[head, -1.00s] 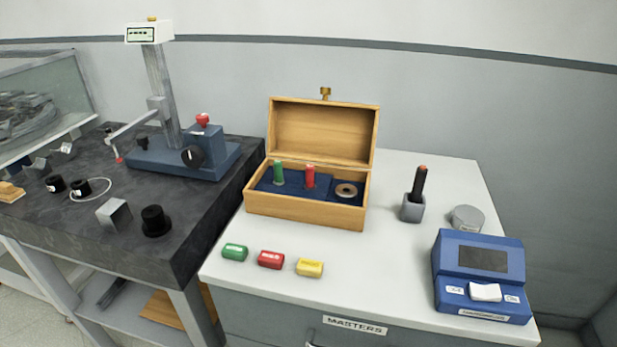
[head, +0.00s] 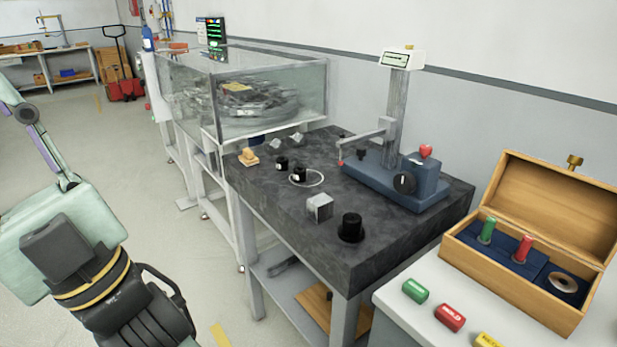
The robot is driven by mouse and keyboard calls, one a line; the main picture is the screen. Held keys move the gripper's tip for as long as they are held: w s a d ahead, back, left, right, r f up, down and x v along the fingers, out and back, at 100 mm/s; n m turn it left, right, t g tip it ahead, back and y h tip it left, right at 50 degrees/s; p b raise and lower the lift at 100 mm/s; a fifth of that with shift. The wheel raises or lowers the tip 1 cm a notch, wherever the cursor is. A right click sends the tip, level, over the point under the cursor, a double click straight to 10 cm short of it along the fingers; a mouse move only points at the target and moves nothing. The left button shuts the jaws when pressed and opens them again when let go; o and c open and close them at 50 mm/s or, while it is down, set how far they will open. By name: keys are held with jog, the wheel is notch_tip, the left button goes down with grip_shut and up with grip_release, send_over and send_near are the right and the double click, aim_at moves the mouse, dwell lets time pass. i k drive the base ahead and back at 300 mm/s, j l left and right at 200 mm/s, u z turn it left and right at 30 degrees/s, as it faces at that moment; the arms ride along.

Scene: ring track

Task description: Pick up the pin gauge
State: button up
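An open wooden box (head: 505,282) stands at the right on the white cabinet. In its blue insert stand a green pin (head: 487,230) and a red pin (head: 523,248), both upright, beside a flat metal ring (head: 563,282). These pins look most like pin gauges, but no label on them is readable. My gripper (head: 160,318) is at the lower left, over the floor, well apart from the box and the dark table. Its lower end is cut off by the frame edge, so I cannot see whether its fingers are open.
A dark stone table (head: 290,213) carries a height stand (head: 385,180), black cylinders (head: 350,226) and a metal block (head: 319,207). A glass-walled case (head: 265,95) stands behind it. The floor at left is open.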

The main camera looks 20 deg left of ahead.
aim_at(523, 249)
jog(key=i+j+z, duration=0.1)
jog(key=i+z, duration=0.3)
jog(key=i+j+z, duration=0.15)
jog(key=z, duration=0.2)
